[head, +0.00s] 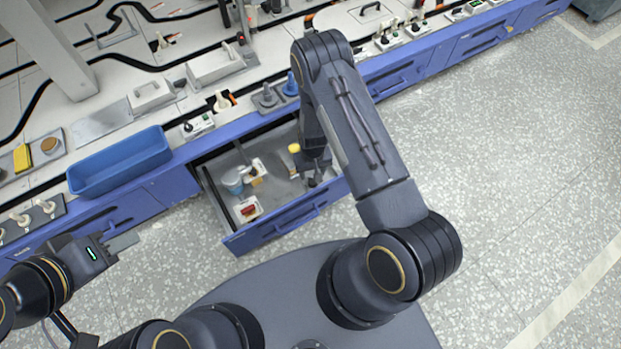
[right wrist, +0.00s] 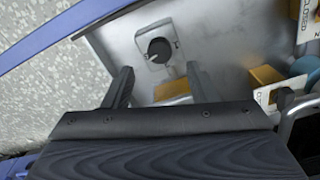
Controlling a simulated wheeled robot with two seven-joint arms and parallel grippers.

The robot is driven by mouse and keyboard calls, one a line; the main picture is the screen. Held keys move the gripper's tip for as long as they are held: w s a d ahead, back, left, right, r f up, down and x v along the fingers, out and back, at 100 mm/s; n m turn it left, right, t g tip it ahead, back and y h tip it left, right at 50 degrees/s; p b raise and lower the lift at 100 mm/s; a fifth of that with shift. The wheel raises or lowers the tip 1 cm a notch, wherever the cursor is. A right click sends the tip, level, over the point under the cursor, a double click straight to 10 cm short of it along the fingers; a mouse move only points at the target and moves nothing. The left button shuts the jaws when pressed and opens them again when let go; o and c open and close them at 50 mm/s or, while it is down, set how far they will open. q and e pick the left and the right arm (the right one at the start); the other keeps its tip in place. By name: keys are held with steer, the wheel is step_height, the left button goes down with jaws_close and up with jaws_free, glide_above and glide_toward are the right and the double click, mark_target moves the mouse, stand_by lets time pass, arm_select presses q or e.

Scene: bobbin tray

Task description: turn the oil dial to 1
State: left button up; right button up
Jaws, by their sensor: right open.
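A round black dial (right wrist: 158,50) on a pale plate shows in the right wrist view, on the floor of the open drawer (head: 284,222). I cannot read which dial it is, and no numbers on it are legible. My right gripper (right wrist: 162,84) is open and empty, its two fingers apart and pointing toward the dial, which appears just beyond and between them. In the head view my right gripper (head: 314,174) is down in the drawer's right end, and the dial is hidden there. My left gripper (head: 122,243) is at the lower left, away from the drawer; its jaws are unclear.
The drawer also holds a blue-and-white cup (head: 232,183), a red switch on a plate (head: 248,210) and a yellow item (head: 294,148). A blue bin (head: 120,163) sits on the bench to the left. Open speckled floor (head: 490,180) lies to the right.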

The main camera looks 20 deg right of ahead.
mark_target(313, 183)
step_height(313, 183, down, 5)
steer(key=shift+f+b, duration=0.2)
steer(key=shift+b, duration=0.6)
steer(key=c, duration=1)
